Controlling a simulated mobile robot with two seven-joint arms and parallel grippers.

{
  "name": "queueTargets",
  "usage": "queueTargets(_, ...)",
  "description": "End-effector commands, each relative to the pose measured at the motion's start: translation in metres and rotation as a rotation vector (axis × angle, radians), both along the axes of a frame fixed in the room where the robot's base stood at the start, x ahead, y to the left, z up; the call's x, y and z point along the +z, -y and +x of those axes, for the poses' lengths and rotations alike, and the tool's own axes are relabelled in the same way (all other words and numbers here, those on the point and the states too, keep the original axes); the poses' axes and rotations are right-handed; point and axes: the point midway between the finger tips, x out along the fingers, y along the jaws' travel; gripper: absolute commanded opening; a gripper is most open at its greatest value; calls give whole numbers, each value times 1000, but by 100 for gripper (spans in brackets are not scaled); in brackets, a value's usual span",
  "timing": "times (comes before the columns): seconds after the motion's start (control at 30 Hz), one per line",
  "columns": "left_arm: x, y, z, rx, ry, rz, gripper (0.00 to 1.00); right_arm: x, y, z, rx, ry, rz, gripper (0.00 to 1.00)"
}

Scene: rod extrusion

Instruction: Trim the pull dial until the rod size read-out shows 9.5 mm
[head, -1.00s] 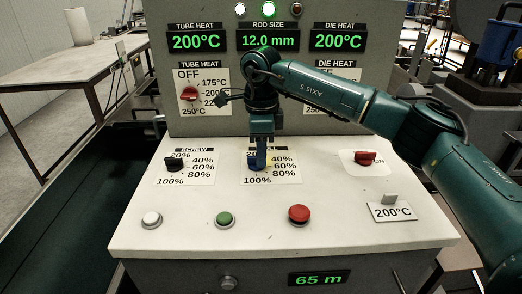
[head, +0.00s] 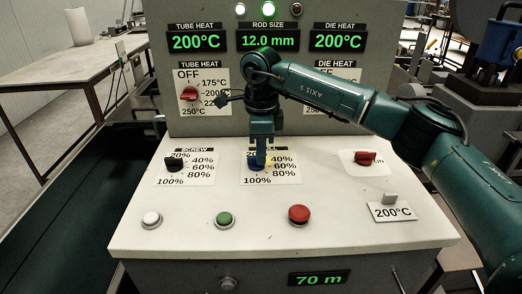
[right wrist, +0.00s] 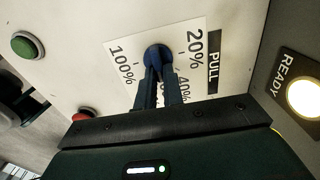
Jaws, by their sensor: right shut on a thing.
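The blue pull dial (right wrist: 157,55) sits on its white scale plate (right wrist: 195,30), marked 20% to 100%. My right gripper (right wrist: 156,78) is shut on the dial, and its fingers hide part of the knob and scale. In the head view my right gripper (head: 262,157) comes down onto the dial from above. The dial's exact setting cannot be read. The rod size read-out (head: 268,40) shows 12.0 mm in green. My left gripper is not in view.
White (head: 151,219), green (head: 225,219) and red (head: 299,214) buttons line the console front. A red switch (head: 365,158) and a 200°C tag (head: 393,212) are at right. The length display (head: 317,278) reads 70 m.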

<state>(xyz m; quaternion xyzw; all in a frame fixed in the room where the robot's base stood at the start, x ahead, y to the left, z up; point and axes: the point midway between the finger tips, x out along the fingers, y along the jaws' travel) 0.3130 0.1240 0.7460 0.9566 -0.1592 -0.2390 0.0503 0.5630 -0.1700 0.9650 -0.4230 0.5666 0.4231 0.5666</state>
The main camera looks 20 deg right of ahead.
Motion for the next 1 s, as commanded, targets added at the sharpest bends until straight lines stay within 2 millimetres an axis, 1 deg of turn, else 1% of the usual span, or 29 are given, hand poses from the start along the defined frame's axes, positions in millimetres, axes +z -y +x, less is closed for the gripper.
queueTargets(0.27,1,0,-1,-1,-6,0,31,1,-1,-1,-98,-1,0,0)
queueTargets(0.8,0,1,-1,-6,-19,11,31,1,-3,-5,-533,-1,-1,0)
queueTargets(1.0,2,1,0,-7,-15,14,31,0,-4,-6,-660,0,-1,0)
